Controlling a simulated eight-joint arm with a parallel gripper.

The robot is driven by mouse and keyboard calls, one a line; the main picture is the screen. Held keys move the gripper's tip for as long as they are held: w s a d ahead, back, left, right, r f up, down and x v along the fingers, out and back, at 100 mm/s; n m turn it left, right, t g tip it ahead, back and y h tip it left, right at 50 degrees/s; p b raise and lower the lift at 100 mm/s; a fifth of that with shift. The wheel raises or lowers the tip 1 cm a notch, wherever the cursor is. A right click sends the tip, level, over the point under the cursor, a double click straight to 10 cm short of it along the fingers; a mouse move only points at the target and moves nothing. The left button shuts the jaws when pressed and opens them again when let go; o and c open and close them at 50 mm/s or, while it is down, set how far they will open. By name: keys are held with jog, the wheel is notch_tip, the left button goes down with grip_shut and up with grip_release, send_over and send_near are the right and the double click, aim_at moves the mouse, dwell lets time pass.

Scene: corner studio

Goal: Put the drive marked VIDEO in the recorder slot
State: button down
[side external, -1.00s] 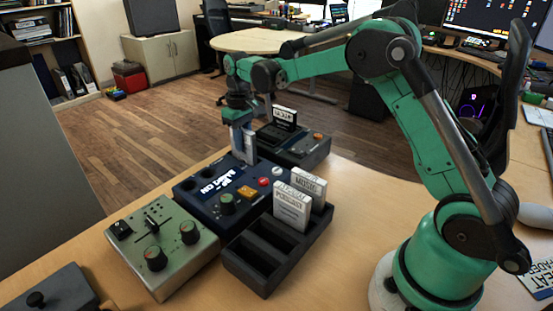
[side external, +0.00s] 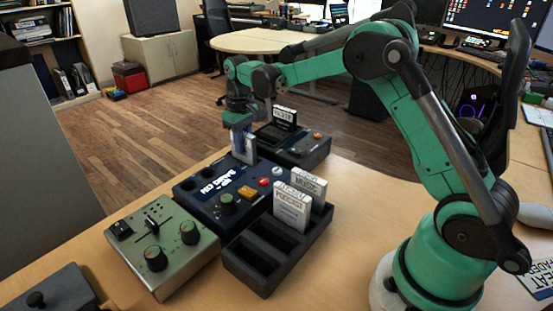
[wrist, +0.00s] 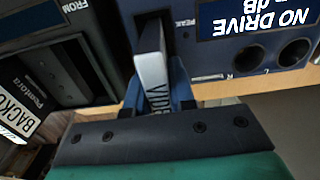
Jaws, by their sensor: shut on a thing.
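My gripper (side external: 246,148) points down over the back part of the dark blue recorder (side external: 190,190). It is shut on a pale grey drive, whose partly hidden letters read "VIDE" in the wrist view (wrist: 155,75). The drive's far end is at the dark slot (wrist: 168,22) in the recorder's face. I cannot tell how deep it sits. The recorder's display (wrist: 255,15) reads "NO DRIVE". In the side view the fingers hide most of the drive and the slot.
A black rack (side external: 262,262) in front holds white drives marked PODCAST (side external: 291,208) and MUSIC (side external: 311,186). A green-grey control box (side external: 170,262) stands at left. Bare tabletop lies right of the rack.

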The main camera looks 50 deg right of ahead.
jog(key=shift+f, duration=0.2)
jog(key=c, duration=1)
grip_release()
jog(key=shift+r, duration=5.45)
